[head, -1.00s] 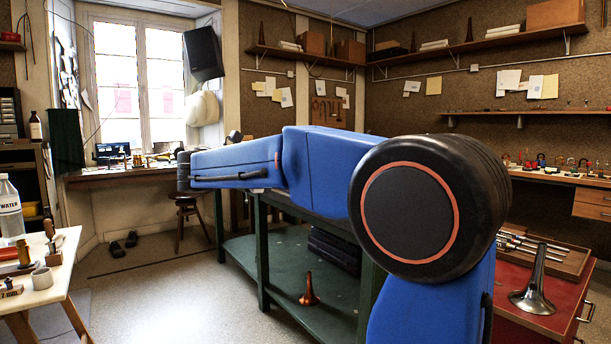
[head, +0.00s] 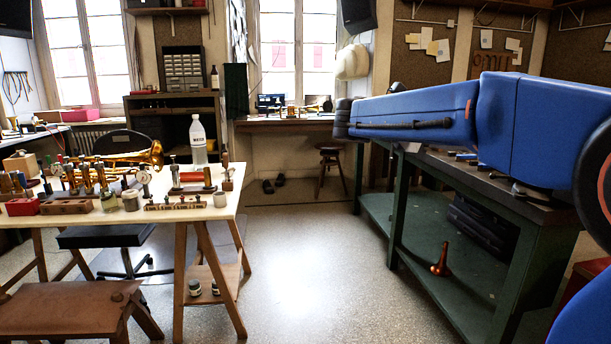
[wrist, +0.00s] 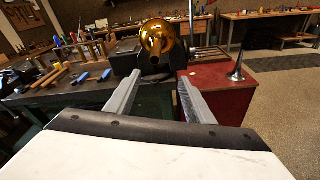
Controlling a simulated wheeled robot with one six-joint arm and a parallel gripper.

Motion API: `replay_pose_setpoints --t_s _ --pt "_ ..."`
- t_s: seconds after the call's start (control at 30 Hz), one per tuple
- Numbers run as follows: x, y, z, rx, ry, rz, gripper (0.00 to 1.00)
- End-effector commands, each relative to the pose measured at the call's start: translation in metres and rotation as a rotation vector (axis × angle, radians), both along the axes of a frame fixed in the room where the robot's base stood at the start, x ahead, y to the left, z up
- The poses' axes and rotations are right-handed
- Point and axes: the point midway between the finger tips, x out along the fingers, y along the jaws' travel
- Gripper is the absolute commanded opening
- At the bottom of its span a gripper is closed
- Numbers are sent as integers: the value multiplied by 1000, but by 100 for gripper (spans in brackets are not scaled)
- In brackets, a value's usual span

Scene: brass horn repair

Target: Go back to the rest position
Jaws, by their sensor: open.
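My gripper (wrist: 160,77) shows in the wrist view with its two grey fingers apart and nothing between them. Beyond the fingertips is a shiny brass horn part (wrist: 162,38) at the green workbench (wrist: 103,100); I cannot tell how it is held. In the head view my blue arm reaches across the right side, over the same green workbench (head: 400,215). My gripper's fingers cannot be made out in the head view.
A pale table (head: 190,213) with a brass trumpet (head: 135,157), a water bottle (head: 198,140) and small parts stands at left. A stool (head: 330,160) is by the window. A red cabinet (wrist: 225,100) carries a silvery bell (wrist: 237,70). Floor between table and workbench is clear.

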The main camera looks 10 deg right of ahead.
Motion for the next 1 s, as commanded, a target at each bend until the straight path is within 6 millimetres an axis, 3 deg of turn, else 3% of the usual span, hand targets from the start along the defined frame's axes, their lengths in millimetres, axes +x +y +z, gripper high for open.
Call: replay_pose_setpoints --t_s 0.23,0.47,0.7,1.0 --pt "-66 -17 -71 291 -172 -16 48" --pt "-135 -5 -153 617 -395 -107 48" --pt "-201 31 -231 946 -651 -286 48" --pt "-264 93 -308 1311 -981 -619 48"
